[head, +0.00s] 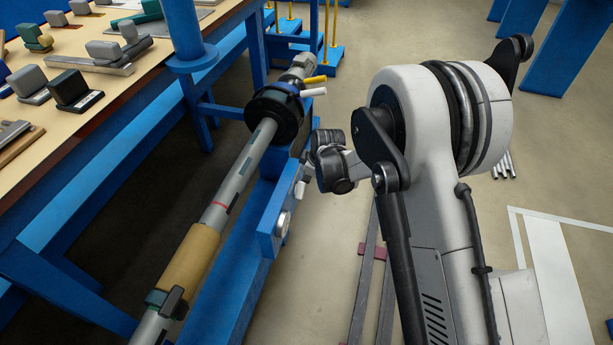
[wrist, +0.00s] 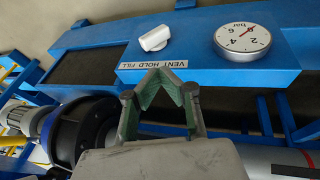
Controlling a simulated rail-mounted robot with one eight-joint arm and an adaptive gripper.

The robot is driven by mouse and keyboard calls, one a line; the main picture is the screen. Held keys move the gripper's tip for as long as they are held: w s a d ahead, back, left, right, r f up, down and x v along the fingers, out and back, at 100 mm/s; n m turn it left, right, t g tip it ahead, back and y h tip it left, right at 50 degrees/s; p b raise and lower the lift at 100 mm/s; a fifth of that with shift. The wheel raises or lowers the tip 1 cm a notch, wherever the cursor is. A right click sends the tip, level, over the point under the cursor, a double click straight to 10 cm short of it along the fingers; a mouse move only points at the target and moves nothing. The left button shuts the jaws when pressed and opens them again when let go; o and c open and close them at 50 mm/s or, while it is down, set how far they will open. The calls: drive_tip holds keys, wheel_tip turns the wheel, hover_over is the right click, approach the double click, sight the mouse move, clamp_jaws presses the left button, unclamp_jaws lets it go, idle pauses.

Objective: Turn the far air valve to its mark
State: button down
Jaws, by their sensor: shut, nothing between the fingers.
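In the wrist view a white valve handle (wrist: 155,39) sits on the blue panel, above a white label strip (wrist: 152,65) reading VENT HOLD FILL. The handle lies slantwise, lower end to the left; I cannot tell which end points. My gripper (wrist: 158,73) is shut and empty, its green-lined fingertips meeting just below the label in the picture, apart from the handle. In the head view a small white handle (head: 300,188) shows at the panel's edge, left of my wrist; my fingers cannot be made out there.
A pressure gauge (wrist: 243,40) sits right of the handle. A long shaft (head: 215,215) with a dark collar (head: 274,114) runs beside the blue frame. A workbench (head: 150,80) with blocks and tools stands at the left. The floor (head: 440,35) behind my arm is largely clear.

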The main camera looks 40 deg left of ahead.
drive_tip(key=b, duration=0.3)
approach(303, 185)
wheel_tip(303, 185, down, 4)
drive_tip(key=s+a, duration=0.2)
drive_tip(key=shift+w+a+f+b, duration=0.2)
drive_tip(key=shift+w+f+b, duration=0.35)
drive_tip(key=shift+w+f, duration=0.35)
drive_tip(key=shift+w+a+f, duration=0.2)
drive_tip(key=shift+w+f, duration=0.2)
drive_tip(key=shift+w, duration=0.05)
drive_tip(key=shift+w+a+g, duration=0.1)
drive_tip(key=shift+w+g, duration=0.05)
drive_tip(key=shift+g, duration=0.25)
